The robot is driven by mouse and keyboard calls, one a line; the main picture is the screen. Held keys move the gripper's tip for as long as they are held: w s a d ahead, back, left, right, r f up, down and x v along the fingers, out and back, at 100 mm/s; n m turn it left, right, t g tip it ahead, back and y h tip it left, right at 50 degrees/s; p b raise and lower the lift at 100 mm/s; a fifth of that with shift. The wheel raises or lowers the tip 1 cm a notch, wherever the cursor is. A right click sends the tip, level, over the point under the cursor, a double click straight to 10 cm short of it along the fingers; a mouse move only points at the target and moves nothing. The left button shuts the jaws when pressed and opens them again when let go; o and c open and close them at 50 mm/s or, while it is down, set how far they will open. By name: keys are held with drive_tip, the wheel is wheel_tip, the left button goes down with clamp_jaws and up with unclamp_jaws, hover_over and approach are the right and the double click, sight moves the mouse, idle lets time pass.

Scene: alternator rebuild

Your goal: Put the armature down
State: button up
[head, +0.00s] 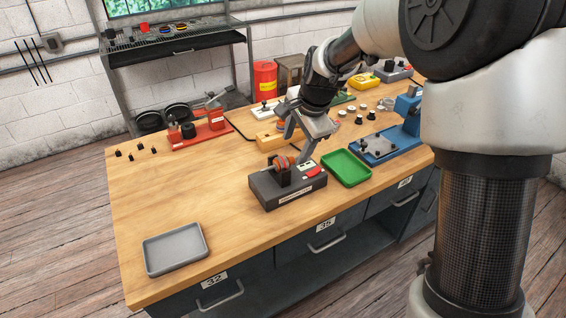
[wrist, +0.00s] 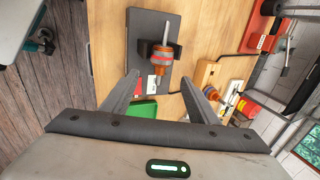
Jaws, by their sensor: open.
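The armature (head: 283,163), an orange-and-copper cylinder with a steel shaft, lies in the notched black cradle of the dark grey tester box (head: 290,192). In the wrist view the armature (wrist: 162,58) rests on the box (wrist: 143,28), its shaft pointing away from me. My gripper (head: 294,149) is above and just behind the box, open and empty. In the wrist view the open fingers (wrist: 160,80) stand apart, with the armature beyond their tips and roughly between them. I cannot tell the exact gap between fingertips and armature.
A green tray (head: 346,168) lies right of the box, and a blue press (head: 395,135) beyond it. A wooden block (head: 268,139) with a similar orange part stands behind. A grey tray (head: 175,249) is at the front left. The table's left middle is clear.

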sight(289, 159)
drive_tip(key=x, duration=0.7)
drive_tip(key=shift+w+a+f, duration=0.1)
drive_tip(key=shift+a+f, duration=0.05)
drive_tip(key=shift+f, duration=0.15)
drive_tip(key=shift+r, duration=0.1)
clamp_jaws()
